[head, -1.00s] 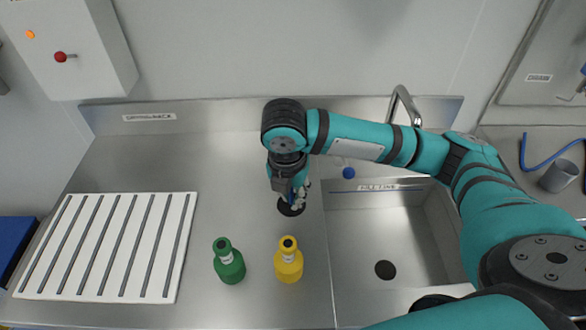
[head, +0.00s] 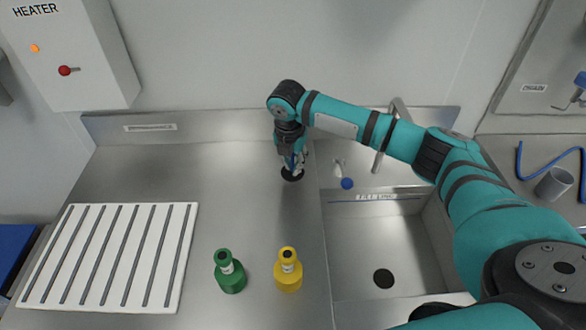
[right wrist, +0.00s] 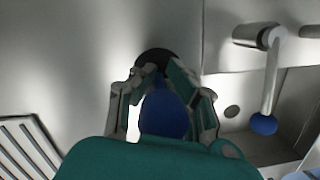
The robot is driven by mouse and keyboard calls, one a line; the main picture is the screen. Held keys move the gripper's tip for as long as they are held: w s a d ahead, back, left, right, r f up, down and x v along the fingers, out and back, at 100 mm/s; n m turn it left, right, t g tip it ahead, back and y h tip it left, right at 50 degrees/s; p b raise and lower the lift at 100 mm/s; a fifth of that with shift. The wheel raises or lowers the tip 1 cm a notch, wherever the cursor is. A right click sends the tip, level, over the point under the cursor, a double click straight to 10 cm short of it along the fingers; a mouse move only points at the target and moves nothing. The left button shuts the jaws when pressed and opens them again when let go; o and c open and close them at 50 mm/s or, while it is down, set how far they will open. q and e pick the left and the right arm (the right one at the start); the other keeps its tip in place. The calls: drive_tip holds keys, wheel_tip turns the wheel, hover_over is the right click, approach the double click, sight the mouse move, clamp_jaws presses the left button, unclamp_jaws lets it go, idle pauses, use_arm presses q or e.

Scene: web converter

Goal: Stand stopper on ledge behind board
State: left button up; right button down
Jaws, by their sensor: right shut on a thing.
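My right gripper (head: 291,164) is shut on the stopper. The stopper has a round black disc (head: 292,174) below the fingers and a blue part between them, which shows large in the right wrist view (right wrist: 165,113). The disc is at the far side of the counter, left of the sink; I cannot tell whether it touches the steel. The white slotted board (head: 192,215) lies at the left of the counter. Behind it, a steel ledge or upstand (head: 215,126) with a small label runs along the wall. My left gripper is not in view.
A green bottle (head: 230,277) and a yellow bottle (head: 288,275) stand at the front of the counter. The sink (head: 375,240) and tap (head: 385,145) with a blue-ended lever (head: 347,183) are at right. A heater box (head: 75,60) hangs at upper left. The counter between board and gripper is clear.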

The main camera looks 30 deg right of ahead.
wheel_tip(320, 180, down, 3)
drive_tip(key=shift+w+d+f+p, duration=0.1)
drive_tip(key=shift+p, duration=0.55)
drive_tip(key=shift+f, duration=0.15)
drive_tip(key=shift+f, duration=0.15)
drive_tip(key=c, duration=1.4)
unclamp_jaws()
drive_tip(key=r, duration=0.4)
drive_tip(key=a+r+b, duration=0.1)
drive_tip(key=r, duration=0.3)
drive_tip(key=s+r+b, duration=0.1)
drive_tip(key=r, duration=0.3)
drive_tip(key=shift+s+a+r, duration=0.1)
drive_tip(key=shift+a, duration=0.1)
